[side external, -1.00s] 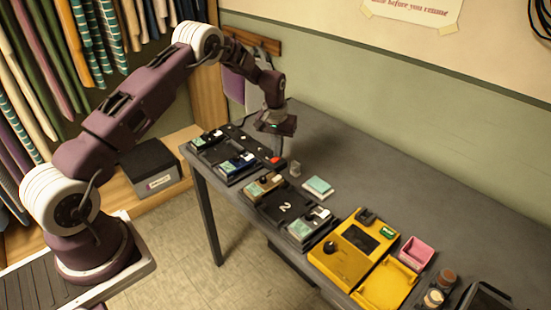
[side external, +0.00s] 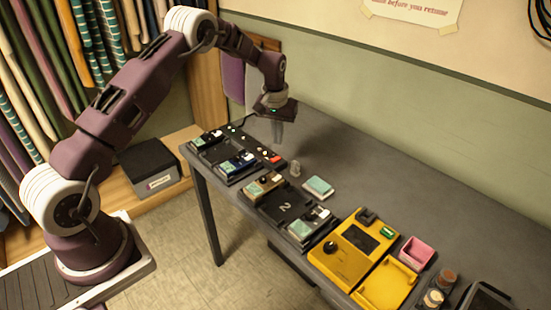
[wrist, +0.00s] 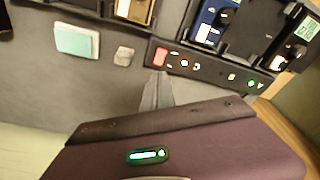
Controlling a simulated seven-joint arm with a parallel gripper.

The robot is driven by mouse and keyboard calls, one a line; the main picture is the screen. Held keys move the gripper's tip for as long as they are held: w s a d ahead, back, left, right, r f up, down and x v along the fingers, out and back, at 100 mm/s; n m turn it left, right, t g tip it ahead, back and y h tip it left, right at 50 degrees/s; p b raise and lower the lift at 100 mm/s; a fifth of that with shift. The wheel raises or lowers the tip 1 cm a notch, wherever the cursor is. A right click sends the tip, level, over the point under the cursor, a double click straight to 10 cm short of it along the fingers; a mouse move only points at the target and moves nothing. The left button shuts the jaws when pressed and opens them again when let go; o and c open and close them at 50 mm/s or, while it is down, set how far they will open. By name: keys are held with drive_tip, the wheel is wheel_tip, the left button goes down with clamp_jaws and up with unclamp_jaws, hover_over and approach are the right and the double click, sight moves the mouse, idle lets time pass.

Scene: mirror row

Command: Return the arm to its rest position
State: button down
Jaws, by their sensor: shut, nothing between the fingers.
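My gripper (side external: 277,142) hangs above the grey table (side external: 350,170), near its back left, with nothing held. Its fingers point down and are together. In the wrist view the closed fingertips (wrist: 160,76) show above the dark table, beside the edge of a black pedal board with a red switch (wrist: 160,57). My arm is bent up and over from its base at the lower left.
The black board with small pedals (side external: 222,158) lies below my gripper. A second board marked 2 (side external: 284,207), a mint-topped block (side external: 318,187), a small grey knob (side external: 295,169), a yellow device (side external: 352,243) and a pink box (side external: 417,253) stand to the right. The wall is behind.

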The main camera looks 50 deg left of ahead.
drive_tip(key=shift+r, duration=0.8)
drive_tip(key=s+d+r+m+t, duration=0.1)
drive_tip(key=s+d+r, duration=0.2)
drive_tip(key=s+r, duration=0.3)
drive_tip(key=s+d+r+m, duration=0.1)
drive_tip(key=s+d+r, duration=0.25)
drive_tip(key=r, duration=0.45)
drive_tip(key=s+d+r+m+t, duration=0.1)
drive_tip(key=s+d+r, duration=0.3)
drive_tip(key=r, duration=0.4)
drive_tip(key=s+d+m+t, duration=0.1)
drive_tip(key=s+d, duration=0.2)
drive_tip(key=s, duration=0.9)
drive_tip(key=s+d+m+t, duration=0.1)
drive_tip(key=s+d+m, duration=0.1)
drive_tip(key=s, duration=1.1)
drive_tip(key=shift+d+h, duration=0.4)
drive_tip(key=shift+d, duration=0.25)
drive_tip(key=shift+s, duration=0.1)
